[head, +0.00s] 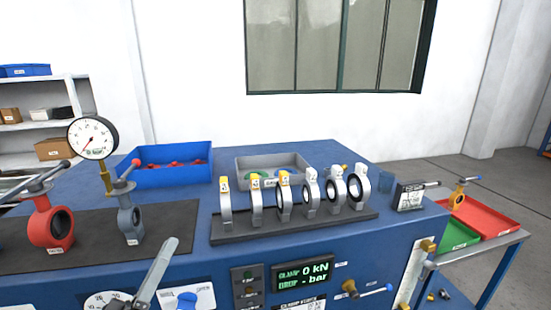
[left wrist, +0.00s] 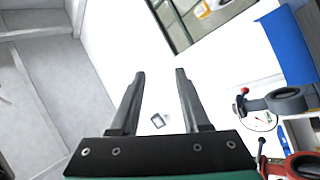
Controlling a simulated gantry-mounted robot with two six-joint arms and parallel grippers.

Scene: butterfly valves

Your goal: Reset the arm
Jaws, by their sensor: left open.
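My left gripper (head: 156,270) shows only in part at the bottom of the head view, in front of the blue bench. In the left wrist view its two dark fingers (left wrist: 158,74) are apart with nothing between them. A grey valve (head: 131,222) and a red valve (head: 50,225) with lever handles stand on the dark mat behind it. The grey valve (left wrist: 285,101) and red valve (left wrist: 293,167) also show at the right edge of the wrist view, clear of the fingers. My right gripper is not in view.
A rack (head: 295,227) holds several ring-shaped valves at the bench's middle. A blue bin (head: 165,178) and grey bin (head: 243,172) stand behind. A pressure gauge (head: 93,138) rises at left. A control panel (head: 303,273) faces front. Red and green trays (head: 490,217) are at right.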

